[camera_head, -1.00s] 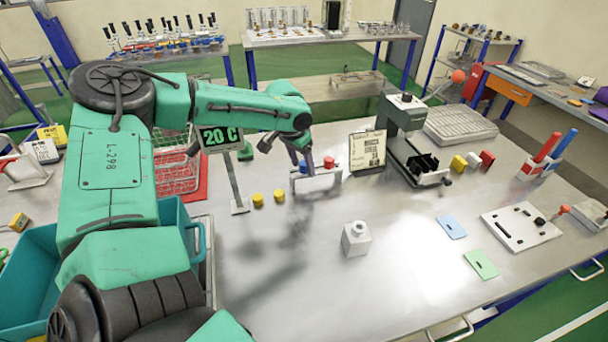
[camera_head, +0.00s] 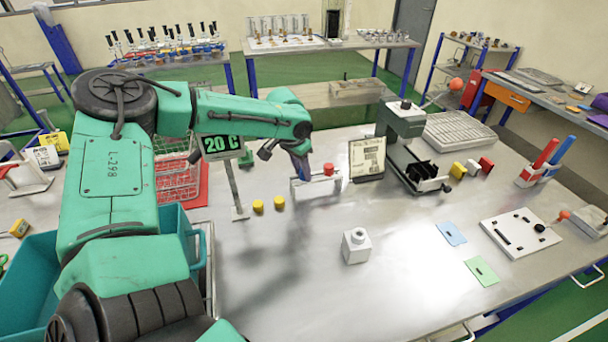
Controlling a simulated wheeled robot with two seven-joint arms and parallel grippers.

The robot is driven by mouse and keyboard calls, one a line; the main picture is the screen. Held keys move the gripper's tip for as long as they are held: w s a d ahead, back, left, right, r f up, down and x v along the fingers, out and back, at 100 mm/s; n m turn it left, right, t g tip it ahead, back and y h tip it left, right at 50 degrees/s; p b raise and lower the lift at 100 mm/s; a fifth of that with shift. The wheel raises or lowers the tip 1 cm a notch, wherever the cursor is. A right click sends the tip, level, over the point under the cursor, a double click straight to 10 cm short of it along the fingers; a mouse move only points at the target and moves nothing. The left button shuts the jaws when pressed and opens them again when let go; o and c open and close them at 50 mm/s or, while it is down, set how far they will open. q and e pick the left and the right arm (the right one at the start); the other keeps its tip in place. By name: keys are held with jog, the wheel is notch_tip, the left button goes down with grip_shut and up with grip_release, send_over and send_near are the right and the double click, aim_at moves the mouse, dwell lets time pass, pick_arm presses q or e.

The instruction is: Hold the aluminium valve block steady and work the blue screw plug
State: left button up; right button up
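The valve block (camera_head: 356,247), a pale grey-white cube with a round raised port on top, stands free on the table in the middle. A small white rack (camera_head: 326,186) stands farther back, with a red plug (camera_head: 328,169) at its right end. My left gripper (camera_head: 303,176) reaches down from the left onto the left end of this rack. It covers the spot of the blue plug, which I cannot see now. Whether its fingers are open or closed on the plug cannot be made out. My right gripper is not in view.
Two yellow caps (camera_head: 268,204) and a display post (camera_head: 233,180) stand left of the rack. A sign (camera_head: 367,158) and a green-grey press (camera_head: 407,150) stand to its right. Blue (camera_head: 451,233) and green (camera_head: 482,271) cards lie right of the block. The table around the block is clear.

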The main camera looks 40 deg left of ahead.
pick_arm(q)
grip_shut()
jog(key=shift+w+p+v, duration=0.2)
jog(key=shift+p+v, duration=0.5)
jog(key=shift+v, duration=0.1)
jog(key=shift+w+p+v, duration=0.2)
jog(key=shift+p+v, duration=0.55)
jog(key=shift+v, duration=0.05)
jog(key=shift+w+p+v, duration=0.2)
jog(key=shift+p+v, duration=0.5)
jog(key=shift+v, duration=0.15)
jog(key=shift+d, duration=0.1)
